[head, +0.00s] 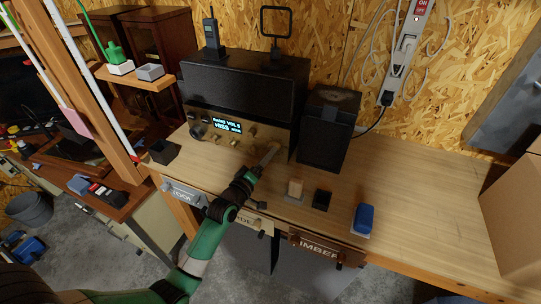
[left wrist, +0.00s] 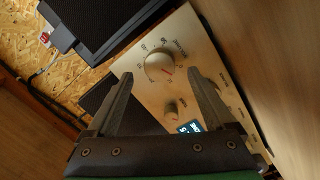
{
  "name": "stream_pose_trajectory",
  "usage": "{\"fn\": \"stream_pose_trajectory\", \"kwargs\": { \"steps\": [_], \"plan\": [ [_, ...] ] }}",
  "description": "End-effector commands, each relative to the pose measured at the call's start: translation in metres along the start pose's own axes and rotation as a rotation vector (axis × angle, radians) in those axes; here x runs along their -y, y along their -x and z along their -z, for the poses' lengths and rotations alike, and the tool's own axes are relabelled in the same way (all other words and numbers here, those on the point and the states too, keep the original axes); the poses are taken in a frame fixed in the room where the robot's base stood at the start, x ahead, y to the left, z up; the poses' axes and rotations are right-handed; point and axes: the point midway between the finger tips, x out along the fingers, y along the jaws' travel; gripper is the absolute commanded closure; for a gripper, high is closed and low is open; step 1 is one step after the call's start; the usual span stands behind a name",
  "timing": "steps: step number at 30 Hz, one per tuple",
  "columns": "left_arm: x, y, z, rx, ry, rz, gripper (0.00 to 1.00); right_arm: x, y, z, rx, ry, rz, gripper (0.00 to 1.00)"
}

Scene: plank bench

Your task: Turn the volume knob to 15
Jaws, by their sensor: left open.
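The radio has a pale front panel (head: 205,136) below a dark cabinet (head: 245,85). Its lit display (head: 228,126) shows a line with "VOL" and the word "HISS"; the volume figure is too small to read surely. In the left wrist view, a large cream knob (left wrist: 158,66) with a red pointer mark sits amid printed numbers. A smaller knob (left wrist: 171,110) is beside it. My left gripper (head: 271,152) is at the panel's right end, its open fingers pointing at the large knob, apparently short of it. In the head view the gripper hides that knob. My right gripper is not seen.
A dark speaker (head: 328,130) stands right of the radio. A wooden block (head: 295,188), a black block (head: 321,200) and a blue block (head: 363,220) lie on the bench front. A cardboard box (head: 512,210) is at far right. Bench between is clear.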

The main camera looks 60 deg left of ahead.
Motion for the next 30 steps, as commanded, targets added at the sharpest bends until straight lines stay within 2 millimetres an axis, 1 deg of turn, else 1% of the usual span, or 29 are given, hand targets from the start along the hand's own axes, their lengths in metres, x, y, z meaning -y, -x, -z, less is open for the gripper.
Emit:
{"fn": "stream_pose_trajectory", "kwargs": {
  "steps": [1, 3, 6, 14, 15, 17, 18, 23, 27, 29, 30],
  "plan": [
    [0.001, -0.010, -0.001, 0.000, 0.000, -0.002, 0.13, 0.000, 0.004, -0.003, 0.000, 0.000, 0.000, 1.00],
    [0.001, -0.020, -0.001, -0.001, 0.000, -0.002, 0.13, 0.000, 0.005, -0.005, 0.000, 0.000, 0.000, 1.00],
    [0.000, -0.028, 0.000, -0.001, 0.000, -0.002, 0.13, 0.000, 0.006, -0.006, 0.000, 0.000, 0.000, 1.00],
    [-0.001, -0.031, 0.000, 0.000, 0.000, -0.001, 0.13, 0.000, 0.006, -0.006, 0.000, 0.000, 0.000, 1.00],
    [-0.001, -0.031, 0.000, 0.000, 0.000, -0.001, 0.15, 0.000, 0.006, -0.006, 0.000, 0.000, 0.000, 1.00],
    [0.000, -0.031, 0.000, 0.000, 0.000, -0.001, 0.25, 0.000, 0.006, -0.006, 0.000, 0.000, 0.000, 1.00],
    [0.000, -0.031, 0.000, 0.000, 0.000, -0.001, 0.33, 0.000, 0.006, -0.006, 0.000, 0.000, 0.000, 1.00],
    [0.000, -0.031, 0.000, 0.000, 0.000, -0.001, 0.61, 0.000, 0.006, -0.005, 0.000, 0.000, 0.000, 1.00],
    [-0.001, -0.031, 0.000, 0.000, 0.000, -0.001, 0.87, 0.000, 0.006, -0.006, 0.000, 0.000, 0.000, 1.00],
    [-0.001, -0.031, 0.000, 0.000, 0.000, -0.001, 0.97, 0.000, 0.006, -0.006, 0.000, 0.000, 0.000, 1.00],
    [-0.001, -0.031, 0.000, 0.000, 0.000, -0.001, 0.98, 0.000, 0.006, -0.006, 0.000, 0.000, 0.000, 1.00]
  ]
}}
